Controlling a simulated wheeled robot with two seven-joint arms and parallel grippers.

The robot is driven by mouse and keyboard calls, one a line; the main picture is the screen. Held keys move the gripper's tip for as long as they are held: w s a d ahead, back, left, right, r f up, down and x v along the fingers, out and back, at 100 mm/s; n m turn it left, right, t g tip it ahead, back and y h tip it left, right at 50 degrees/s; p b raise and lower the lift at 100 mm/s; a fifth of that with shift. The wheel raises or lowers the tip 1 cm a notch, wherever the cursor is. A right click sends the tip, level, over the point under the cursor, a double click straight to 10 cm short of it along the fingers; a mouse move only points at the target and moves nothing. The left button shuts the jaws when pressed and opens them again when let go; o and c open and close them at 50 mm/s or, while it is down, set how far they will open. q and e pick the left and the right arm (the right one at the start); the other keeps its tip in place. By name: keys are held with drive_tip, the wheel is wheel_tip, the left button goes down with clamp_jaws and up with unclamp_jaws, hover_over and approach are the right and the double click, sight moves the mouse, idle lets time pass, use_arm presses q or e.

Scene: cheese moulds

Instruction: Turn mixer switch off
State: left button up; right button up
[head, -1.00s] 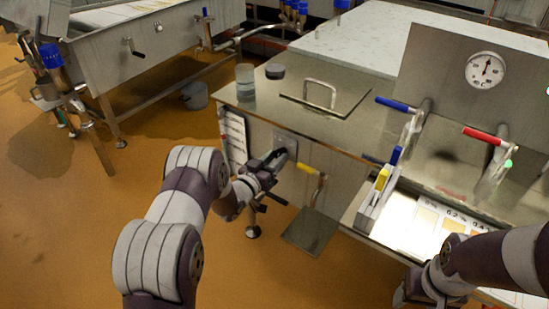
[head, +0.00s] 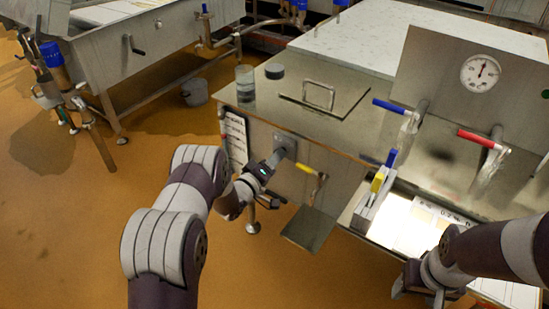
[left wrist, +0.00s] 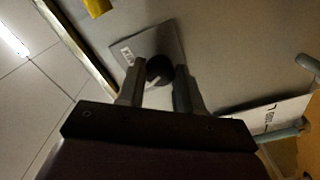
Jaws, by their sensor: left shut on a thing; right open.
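The mixer switch is a round black knob (left wrist: 158,68) on a square metal plate (left wrist: 130,57) with a small white label. In the head view the plate (head: 284,143) sits on the front of the steel cabinet, and the knob is mostly hidden by my gripper. My left gripper (head: 272,160) is at the plate, shut on the knob; in the left wrist view its fingers (left wrist: 157,88) stand either side of it. A white mark shows on the knob. My right gripper (head: 420,290) is open and empty at the lower right, partly hidden by its arm.
A yellow-handled valve (head: 307,170) is just right of the switch, above a small metal plate (head: 312,230). Blue (head: 391,106) and red (head: 478,139) handles and a gauge (head: 480,72) are at the right. A glass beaker (head: 245,85) stands on the cabinet top.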

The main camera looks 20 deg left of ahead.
use_arm(q)
drive_tip(key=shift+n, duration=0.4)
drive_tip(key=o, duration=1)
drive_tip(key=shift+o, duration=0.2)
drive_tip(key=shift+s+a, duration=0.1)
drive_tip(key=p+v, duration=0.2)
drive_tip(key=v, duration=1)
drive_tip(key=shift+s, duration=0.25)
